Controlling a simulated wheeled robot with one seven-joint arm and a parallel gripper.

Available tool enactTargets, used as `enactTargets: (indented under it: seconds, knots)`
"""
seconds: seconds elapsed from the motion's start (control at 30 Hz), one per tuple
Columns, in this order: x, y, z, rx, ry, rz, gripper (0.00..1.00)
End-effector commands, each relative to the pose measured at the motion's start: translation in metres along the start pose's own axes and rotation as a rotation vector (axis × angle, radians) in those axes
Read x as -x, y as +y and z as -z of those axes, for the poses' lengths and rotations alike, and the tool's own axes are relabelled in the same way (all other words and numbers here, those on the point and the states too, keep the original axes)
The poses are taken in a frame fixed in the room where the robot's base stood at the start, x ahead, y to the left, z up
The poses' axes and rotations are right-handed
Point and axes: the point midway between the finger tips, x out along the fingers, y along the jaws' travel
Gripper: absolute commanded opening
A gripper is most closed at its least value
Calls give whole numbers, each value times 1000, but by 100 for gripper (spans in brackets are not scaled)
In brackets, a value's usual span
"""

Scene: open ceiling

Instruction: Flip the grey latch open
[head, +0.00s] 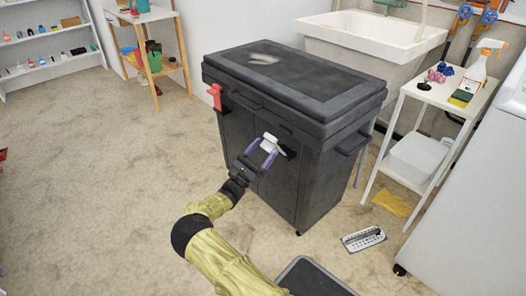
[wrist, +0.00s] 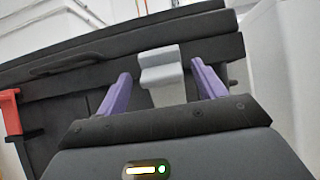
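The grey latch (head: 269,143) is a pale plate on the upper front of the black wheeled cabinet (head: 305,184), towards its right end. In the wrist view the latch (wrist: 162,68) has a stepped shape and lies ahead, between my two purple fingers. My gripper (head: 262,150) is open in front of it, one finger on each side with gaps between. Whether the fingertips reach alongside the latch is hard to tell. A red latch (head: 215,96) sits at the left end of the same front and also shows at the left edge of the wrist view (wrist: 9,112).
A white sink (head: 370,36) stands behind the cabinet. A white shelf stand (head: 440,101) with a spray bottle is at the right, with a yellow cloth (head: 393,204) and a power strip (head: 363,239) on the floor. The floor left of the cabinet is clear.

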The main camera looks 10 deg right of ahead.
Motion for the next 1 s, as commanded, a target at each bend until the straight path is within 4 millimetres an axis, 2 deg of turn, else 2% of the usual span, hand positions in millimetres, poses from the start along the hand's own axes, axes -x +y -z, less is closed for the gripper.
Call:
enactTargets:
  seconds: [0.27,0.47,1.0]
  knots:
    - [-1,0,-1,0,-1,2,69]
    - [14,1,-1,0,-1,-2,69]
    - [116,0,1,1,0,0,69]
